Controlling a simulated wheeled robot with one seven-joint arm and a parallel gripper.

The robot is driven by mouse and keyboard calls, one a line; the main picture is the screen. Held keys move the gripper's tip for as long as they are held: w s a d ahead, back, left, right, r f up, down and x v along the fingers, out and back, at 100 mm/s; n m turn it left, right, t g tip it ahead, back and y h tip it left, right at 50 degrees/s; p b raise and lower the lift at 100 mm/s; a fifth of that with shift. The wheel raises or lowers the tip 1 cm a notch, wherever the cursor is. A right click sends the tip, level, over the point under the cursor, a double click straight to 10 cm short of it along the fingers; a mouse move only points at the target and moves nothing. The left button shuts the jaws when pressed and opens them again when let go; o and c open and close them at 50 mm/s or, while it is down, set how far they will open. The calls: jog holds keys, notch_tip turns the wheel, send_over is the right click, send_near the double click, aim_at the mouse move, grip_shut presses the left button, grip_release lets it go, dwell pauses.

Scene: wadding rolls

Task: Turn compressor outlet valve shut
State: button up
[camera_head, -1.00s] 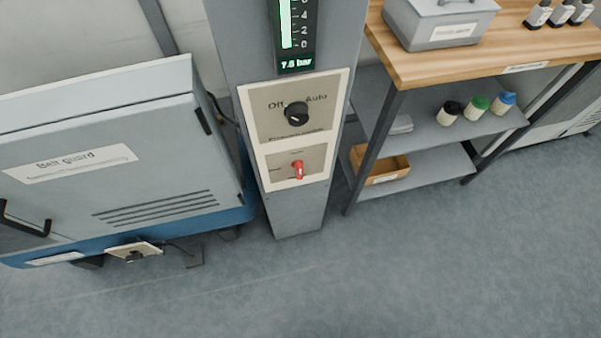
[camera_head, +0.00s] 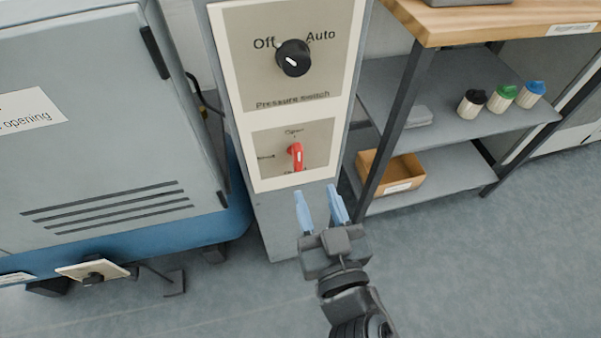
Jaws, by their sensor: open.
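The red valve handle (camera_head: 297,157) is on the lower plate (camera_head: 265,159) of the grey column.
Above sits a black pressure switch knob (camera_head: 293,58) marked Off and Auto. A grey cabinet (camera_head: 90,120) stands left. Right is a shelf bench (camera_head: 450,105) with capped bottles and an orange bin (camera_head: 391,178). Open floor (camera_head: 490,270) lies lower right.

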aim_at(299, 157)
jog(key=shift+a+x, duration=0.2)
jog(key=shift+x, duration=4.55)
jog(key=shift+f, duration=0.1)
grip_shut()
